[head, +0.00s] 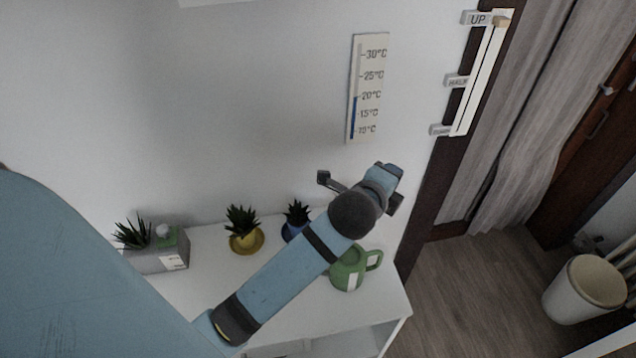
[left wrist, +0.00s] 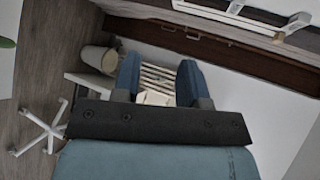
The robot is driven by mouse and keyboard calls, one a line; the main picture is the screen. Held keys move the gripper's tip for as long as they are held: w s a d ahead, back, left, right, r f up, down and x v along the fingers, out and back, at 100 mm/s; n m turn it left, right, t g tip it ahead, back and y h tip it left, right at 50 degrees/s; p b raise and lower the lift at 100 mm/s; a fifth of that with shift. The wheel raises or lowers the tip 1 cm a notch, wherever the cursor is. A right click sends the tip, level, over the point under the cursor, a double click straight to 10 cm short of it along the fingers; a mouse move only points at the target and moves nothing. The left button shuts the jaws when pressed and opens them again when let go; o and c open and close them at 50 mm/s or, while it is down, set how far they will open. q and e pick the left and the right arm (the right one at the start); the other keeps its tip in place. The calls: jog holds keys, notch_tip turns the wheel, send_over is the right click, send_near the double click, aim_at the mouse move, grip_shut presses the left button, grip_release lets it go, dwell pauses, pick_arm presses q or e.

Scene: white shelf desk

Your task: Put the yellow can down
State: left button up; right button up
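No yellow can shows in either view. A green watering can (head: 345,275) stands upright on the white desk (head: 385,312), partly behind my left arm. A small plant in a yellow pot (head: 245,241) stands further left on the desk. My left gripper (head: 388,176) is raised in front of the wall, above and to the right of the pots. In the left wrist view its two blue fingers (left wrist: 160,75) are apart with nothing between them. My right gripper is not in view.
A blue-potted plant (head: 294,228) and a grey planter box (head: 160,255) stand along the desk's back. A thermometer (head: 368,88) and a slider panel (head: 480,75) are on the wall. A white bin (head: 583,290) stands on the floor. A chair base (left wrist: 45,130) shows below.

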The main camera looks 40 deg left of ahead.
pick_arm(q)
jog(key=s+f+n+g+h, duration=0.1)
jog(key=s+f+n, duration=0.4)
jog(key=s+f, duration=0.2)
jog(key=s+f+n+g+h, duration=0.1)
jog(key=s+f+n, duration=0.4)
jog(key=s+f, duration=0.2)
jog(key=s+f+n+h, duration=0.2)
jog(key=s+f+n, duration=0.3)
jog(key=s+f, duration=0.3)
jog(key=shift+a+f+n+g, duration=0.2)
jog(key=shift+f, duration=0.6)
jog(key=shift+a+f+n+g, duration=0.15)
jog(key=shift+f+n+g, duration=0.05)
jog(key=shift+f, duration=0.55)
notch_tip(320, 180, up, 3)
jog(key=p, duration=0.3)
jog(key=shift+a+f, duration=0.1)
jog(key=shift+a, duration=0.05)
